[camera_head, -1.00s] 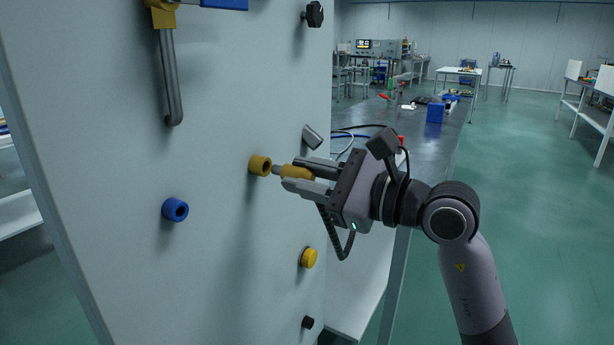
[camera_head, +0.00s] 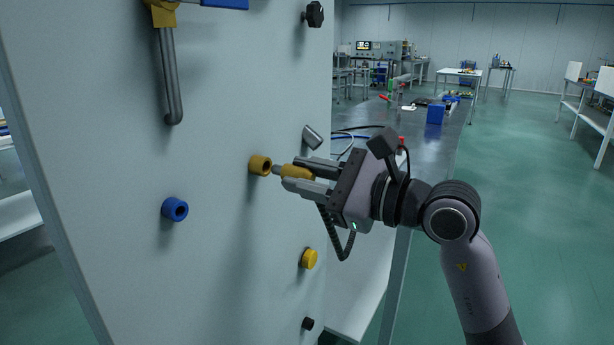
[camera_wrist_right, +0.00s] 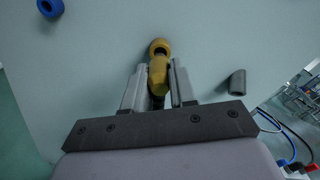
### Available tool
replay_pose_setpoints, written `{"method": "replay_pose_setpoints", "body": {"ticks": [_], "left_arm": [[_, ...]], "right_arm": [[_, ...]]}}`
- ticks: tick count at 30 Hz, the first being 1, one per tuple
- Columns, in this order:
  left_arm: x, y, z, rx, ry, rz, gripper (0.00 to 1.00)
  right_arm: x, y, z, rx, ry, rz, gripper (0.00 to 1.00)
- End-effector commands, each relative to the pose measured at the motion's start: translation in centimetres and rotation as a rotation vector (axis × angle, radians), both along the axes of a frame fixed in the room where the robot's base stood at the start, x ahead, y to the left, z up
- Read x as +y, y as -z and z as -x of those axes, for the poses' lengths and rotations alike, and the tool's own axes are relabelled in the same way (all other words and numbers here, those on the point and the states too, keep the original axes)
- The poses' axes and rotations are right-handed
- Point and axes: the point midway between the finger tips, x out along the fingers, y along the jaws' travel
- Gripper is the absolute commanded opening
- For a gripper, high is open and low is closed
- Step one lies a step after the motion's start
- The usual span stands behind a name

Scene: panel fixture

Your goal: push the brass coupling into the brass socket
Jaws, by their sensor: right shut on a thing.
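The brass socket (camera_head: 260,166) sticks out of the pale upright panel in the head view; in the right wrist view the socket (camera_wrist_right: 159,46) is straight ahead of the fingers. My right gripper (camera_head: 296,178) is shut on the brass coupling (camera_head: 293,172), a yellow-brown body with a grey tip. The tip points at the socket's mouth and is right at it; I cannot tell whether it is touching or just inside. In the right wrist view the coupling (camera_wrist_right: 158,75) lies between both fingers and nearly lines up with the socket. My left gripper is not in view.
The panel also bears a blue socket (camera_head: 175,209), a yellow button (camera_head: 309,258), black knobs (camera_head: 314,14), a grey cylinder (camera_head: 313,136) and a grey lever handle (camera_head: 170,80). A long workbench (camera_head: 440,140) stands behind the arm.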

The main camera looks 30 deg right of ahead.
Motion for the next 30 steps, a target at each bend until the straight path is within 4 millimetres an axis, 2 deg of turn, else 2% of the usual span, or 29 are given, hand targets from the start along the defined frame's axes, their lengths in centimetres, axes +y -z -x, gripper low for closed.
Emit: {"method": "replay_pose_setpoints", "body": {"ticks": [11,30], "left_arm": [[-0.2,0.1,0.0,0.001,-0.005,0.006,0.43],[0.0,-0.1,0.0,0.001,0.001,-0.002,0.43]], "right_arm": [[0.0,0.0,0.0,-0.001,-0.001,0.000,0.00],[0.7,-0.1,-1.2,-0.001,0.000,-0.001,0.00]]}}
